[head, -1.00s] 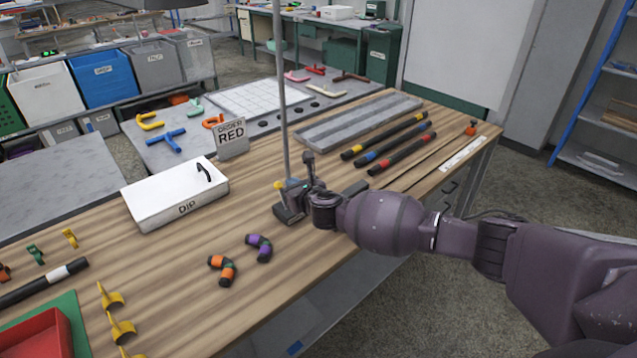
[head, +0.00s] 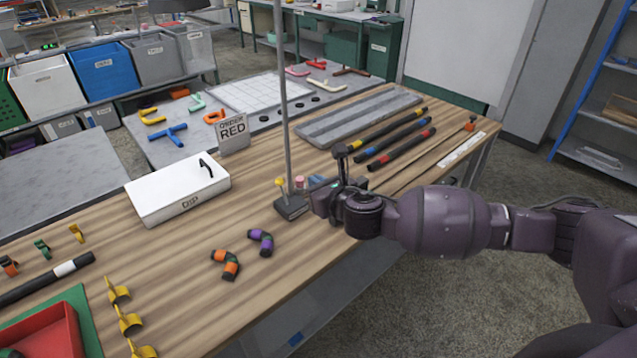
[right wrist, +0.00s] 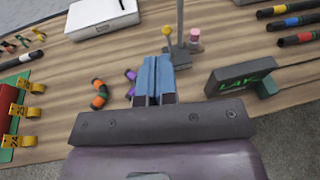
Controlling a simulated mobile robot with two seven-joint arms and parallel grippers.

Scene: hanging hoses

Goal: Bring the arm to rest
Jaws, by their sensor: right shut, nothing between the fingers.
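My right arm reaches in from the right in the head view. My right gripper (head: 318,190) is over the front part of the wooden bench (head: 185,270), just right of the foot of an upright grey pole (head: 284,120). In the right wrist view its two blue fingers (right wrist: 154,78) are together with nothing between them. It appears clear of the bench top. My left gripper does not show.
Two bent hose pieces, orange-banded (head: 226,264) and purple-banded (head: 262,242), lie left of the gripper. A white DIP box (head: 165,195), an ORDER RED sign (head: 233,133) and several banded black hoses (head: 402,148) are on the bench. A dark device (right wrist: 238,80) stands right of the fingers.

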